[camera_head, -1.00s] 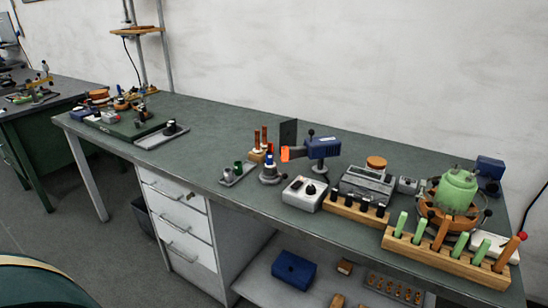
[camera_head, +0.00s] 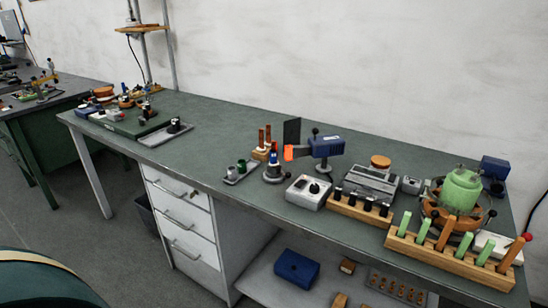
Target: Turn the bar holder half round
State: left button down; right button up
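I cannot tell for sure which thing is the bar holder. Further left and back, a small wooden block (camera_head: 259,155) holds two upright copper-brown rods. Neither of my grippers is in view, and nothing is seen touching these holders.
The long green-topped bench (camera_head: 215,125) has clear room left of centre. A blue box (camera_head: 296,268) lies on the lower shelf.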

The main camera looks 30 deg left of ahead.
aim_at(272, 172)
jog(key=i+j+z, duration=0.15)
jog(key=j, duration=0.55)
jog(key=j+z, duration=0.2)
jog(key=j, duration=0.5)
